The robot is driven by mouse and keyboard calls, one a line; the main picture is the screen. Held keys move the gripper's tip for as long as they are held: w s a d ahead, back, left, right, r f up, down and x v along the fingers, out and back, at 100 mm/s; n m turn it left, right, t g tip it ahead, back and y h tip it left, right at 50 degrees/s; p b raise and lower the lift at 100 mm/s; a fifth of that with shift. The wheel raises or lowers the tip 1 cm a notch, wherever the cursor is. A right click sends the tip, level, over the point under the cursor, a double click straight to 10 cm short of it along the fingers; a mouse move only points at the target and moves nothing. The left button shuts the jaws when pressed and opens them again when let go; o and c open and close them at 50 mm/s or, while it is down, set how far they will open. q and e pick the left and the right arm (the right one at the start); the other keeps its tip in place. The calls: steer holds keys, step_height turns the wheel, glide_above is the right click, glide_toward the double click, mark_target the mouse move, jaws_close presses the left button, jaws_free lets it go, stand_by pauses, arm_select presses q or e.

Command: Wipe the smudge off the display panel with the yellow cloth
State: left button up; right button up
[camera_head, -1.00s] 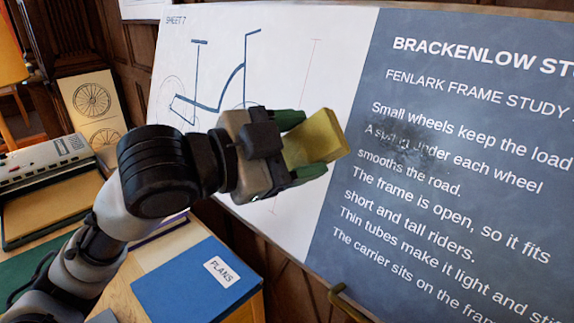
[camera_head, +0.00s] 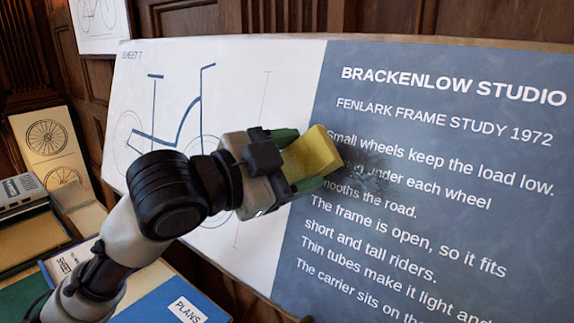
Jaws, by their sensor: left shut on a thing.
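The display panel (camera_head: 460,110) is a tilted board with a white drawing side at left and a blue-grey text side at right. A dark smudge (camera_head: 372,172) lies on the text side over the left part of the upper lines. My left gripper (camera_head: 303,160) is shut on the yellow cloth (camera_head: 318,150), a thick pad between green fingertips. The cloth is just left of the smudge and overlaps its left edge in the picture. I cannot tell whether it touches the panel. The cloth hides some line beginnings. My right gripper is not in view.
A blue folder marked PLANS (camera_head: 160,305) lies on the desk at the lower left. A grey device (camera_head: 22,195) and a card with wheel drawings (camera_head: 48,145) are at the far left. The right of the panel is clear.

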arm_select(q)
steer(key=shift+w+d+f, duration=0.35)
steer(key=shift+w+d, duration=0.25)
steer(key=shift+w, duration=0.2)
stand_by(0.8)
